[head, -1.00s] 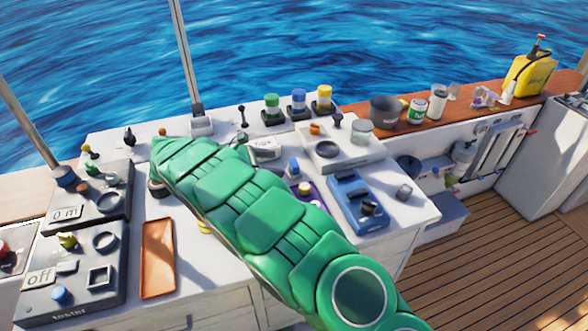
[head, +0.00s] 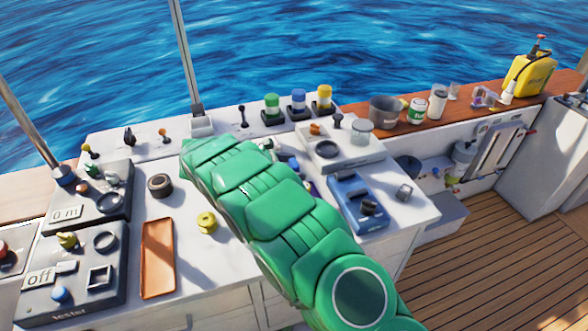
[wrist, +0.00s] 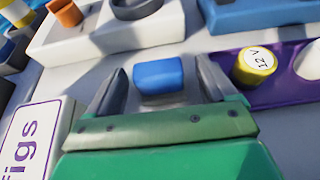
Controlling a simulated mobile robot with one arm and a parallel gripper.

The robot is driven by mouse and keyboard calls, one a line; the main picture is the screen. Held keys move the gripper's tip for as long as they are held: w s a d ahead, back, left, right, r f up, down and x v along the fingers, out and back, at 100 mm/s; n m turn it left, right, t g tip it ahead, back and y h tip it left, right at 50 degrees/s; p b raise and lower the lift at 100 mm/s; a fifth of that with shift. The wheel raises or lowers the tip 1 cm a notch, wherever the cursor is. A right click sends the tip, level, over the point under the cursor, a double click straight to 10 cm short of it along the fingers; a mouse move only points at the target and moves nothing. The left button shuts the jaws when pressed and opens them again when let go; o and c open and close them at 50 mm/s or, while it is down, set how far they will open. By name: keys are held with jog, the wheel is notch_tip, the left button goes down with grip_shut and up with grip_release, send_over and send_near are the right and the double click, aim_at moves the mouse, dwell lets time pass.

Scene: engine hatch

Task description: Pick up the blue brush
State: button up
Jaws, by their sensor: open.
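The blue brush (wrist: 158,76) shows in the wrist view as a blue block on a grey lower part. It stands between the two grey fingers of my gripper (wrist: 160,66), which are open on either side of it. I cannot tell whether either finger touches it. In the head view only a bit of the blue brush (head: 293,163) shows past my green arm, and the arm mostly hides my gripper there.
A white box labelled "figs" (wrist: 35,140) is close left of my gripper. A purple tray with a yellow 12 V piece (wrist: 254,66) is close right. A white panel (wrist: 100,35) lies beyond. An orange tray (head: 158,258) is on the bench's left part.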

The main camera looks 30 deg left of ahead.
jog(key=c, duration=1.2)
jog(key=shift+o, duration=0.2)
